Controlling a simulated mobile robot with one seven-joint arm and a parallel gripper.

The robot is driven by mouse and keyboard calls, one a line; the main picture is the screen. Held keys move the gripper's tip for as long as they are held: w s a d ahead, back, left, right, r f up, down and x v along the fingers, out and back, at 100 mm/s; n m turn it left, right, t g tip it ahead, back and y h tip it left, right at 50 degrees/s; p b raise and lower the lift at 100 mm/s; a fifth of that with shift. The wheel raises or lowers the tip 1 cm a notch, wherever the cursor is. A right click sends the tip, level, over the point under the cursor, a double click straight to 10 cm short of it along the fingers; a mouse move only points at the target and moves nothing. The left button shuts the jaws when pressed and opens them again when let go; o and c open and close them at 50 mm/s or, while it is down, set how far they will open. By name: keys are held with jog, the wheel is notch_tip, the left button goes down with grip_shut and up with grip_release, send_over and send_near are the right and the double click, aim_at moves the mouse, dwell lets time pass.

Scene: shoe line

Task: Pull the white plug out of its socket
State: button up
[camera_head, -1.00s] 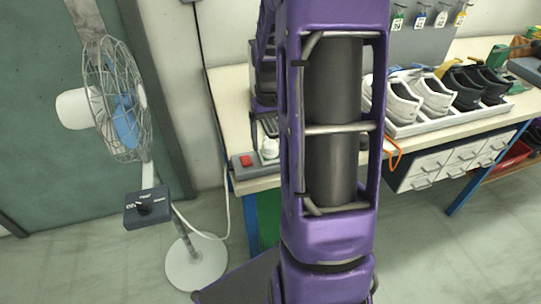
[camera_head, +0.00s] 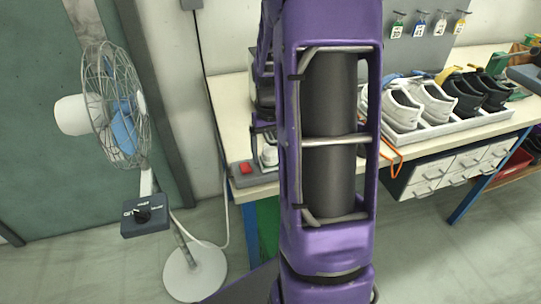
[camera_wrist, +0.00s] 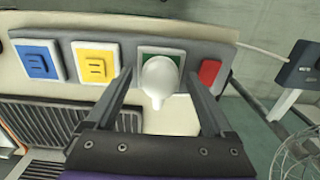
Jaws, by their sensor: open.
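The white plug (camera_wrist: 160,80) sits in the socket with the green face (camera_wrist: 148,58) on the grey power strip (camera_wrist: 125,45). In the wrist view, my gripper (camera_wrist: 160,74) is open, with one dark finger on each side of the plug and a gap on both sides. I cannot tell how deep the fingertips reach beside it. In the head view the plug (camera_head: 269,156) shows small beside my purple arm, on the strip at the bench's left end. My arm hides the gripper there.
A red switch (camera_wrist: 209,72) lies close to my right finger. A yellow socket (camera_wrist: 96,64) and a blue socket (camera_wrist: 38,62) are to the left. A white cable (camera_wrist: 258,48) leaves the strip's right end. A fan (camera_head: 122,115) stands left of the bench; shoes (camera_head: 432,102) stand on the right.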

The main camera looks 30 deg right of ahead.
aim_at(270, 150)
dwell(0.6)
grip_shut()
jog(key=shift+r, duration=0.15)
dwell(0.4)
jog(key=shift+r+p, duration=2.35)
jog(key=shift+r, duration=0.5)
